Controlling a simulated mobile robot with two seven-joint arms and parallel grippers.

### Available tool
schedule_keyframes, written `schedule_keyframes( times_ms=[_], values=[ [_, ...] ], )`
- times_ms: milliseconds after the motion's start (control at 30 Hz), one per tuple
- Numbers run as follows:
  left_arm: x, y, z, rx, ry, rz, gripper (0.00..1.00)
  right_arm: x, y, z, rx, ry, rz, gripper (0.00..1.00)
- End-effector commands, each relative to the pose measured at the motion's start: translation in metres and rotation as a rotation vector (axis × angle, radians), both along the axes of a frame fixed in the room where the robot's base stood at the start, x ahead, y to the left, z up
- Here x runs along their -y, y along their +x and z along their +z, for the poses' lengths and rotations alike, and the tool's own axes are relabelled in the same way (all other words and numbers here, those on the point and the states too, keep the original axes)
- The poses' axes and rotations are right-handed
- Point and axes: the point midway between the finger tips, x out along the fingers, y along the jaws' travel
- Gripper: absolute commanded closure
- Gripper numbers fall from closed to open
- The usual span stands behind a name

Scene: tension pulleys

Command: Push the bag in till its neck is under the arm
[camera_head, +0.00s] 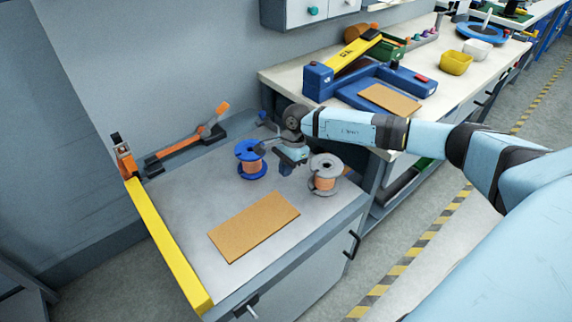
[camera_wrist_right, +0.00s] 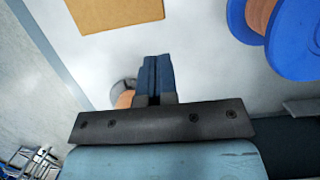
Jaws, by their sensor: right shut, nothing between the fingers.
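No object in view is clearly a bag. A blue machine (camera_head: 318,82) with a raised yellow arm (camera_head: 356,56) stands on the white bench at the back. A flat tan sheet (camera_head: 390,100) lies at its front; I cannot tell if it is a bag. My right gripper (camera_head: 286,168) is over the grey bench, between the blue spool (camera_head: 250,160) and the grey spool (camera_head: 325,176), away from the machine. In the right wrist view its fingers (camera_wrist_right: 155,78) are shut and empty, with the blue spool (camera_wrist_right: 278,30) at upper right. My left gripper is out of view.
A tan board (camera_head: 254,226) lies on the grey bench (camera_head: 190,205), with a yellow bar (camera_head: 168,245) along its left edge. An orange lever device (camera_head: 185,143) stands at the back.

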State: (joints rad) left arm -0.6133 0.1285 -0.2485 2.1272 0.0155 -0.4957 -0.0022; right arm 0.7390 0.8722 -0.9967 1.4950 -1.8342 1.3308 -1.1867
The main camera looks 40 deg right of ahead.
Motion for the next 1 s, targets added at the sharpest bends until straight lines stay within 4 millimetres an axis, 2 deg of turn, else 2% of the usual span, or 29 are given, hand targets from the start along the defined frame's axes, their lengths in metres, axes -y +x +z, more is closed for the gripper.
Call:
schedule_keyframes(
  times_ms=[100,333,800,867,1000],
  values=[
    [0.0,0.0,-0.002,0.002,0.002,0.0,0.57,-0.006,0.0,-0.023,-0.001,0.002,0.0,1.0],
    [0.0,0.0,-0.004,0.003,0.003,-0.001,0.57,-0.013,-0.001,-0.049,0.001,0.003,0.0,1.0],
    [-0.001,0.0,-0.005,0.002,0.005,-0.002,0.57,-0.016,-0.001,-0.054,0.002,0.003,0.0,1.0],
    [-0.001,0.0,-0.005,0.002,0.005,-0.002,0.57,-0.023,-0.001,-0.054,0.002,0.004,0.001,1.0],
    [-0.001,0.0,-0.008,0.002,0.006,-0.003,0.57,-0.054,-0.004,-0.055,0.002,0.006,0.005,1.0]
  ],
)
